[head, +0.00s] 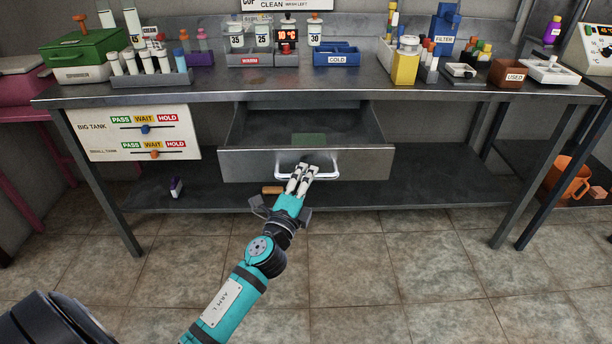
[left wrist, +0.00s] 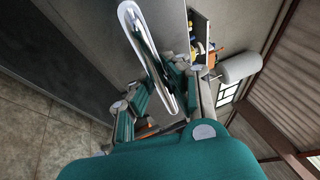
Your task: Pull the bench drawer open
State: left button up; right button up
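The bench drawer (head: 245,163) is a grey metal drawer under the bench top. It stands pulled out, with its inside in view and a green flat piece (head: 309,140) lying in it. Its pale bar handle (head: 327,174) is on the front panel and shows as a shiny bar in the left wrist view (left wrist: 140,35). My left gripper (head: 302,172) reaches up from below and is closed about the handle. In the left wrist view its fingers (left wrist: 163,88) lie on either side of the bar. My right gripper is not in view.
The bench top (head: 330,92) carries racks, a green box (head: 85,50), a blue cold block (head: 337,57) and a yellow bottle (head: 405,64). A slider panel (head: 140,132) hangs left of the drawer. A lower shelf (head: 430,185) lies beneath. The tiled floor in front is clear.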

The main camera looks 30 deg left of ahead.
pick_arm(q)
jog(key=o, duration=0.4)
jog(key=v, duration=1.2)
jog(key=shift+a+f, duration=0.1)
jog(key=shift+f, duration=0.05)
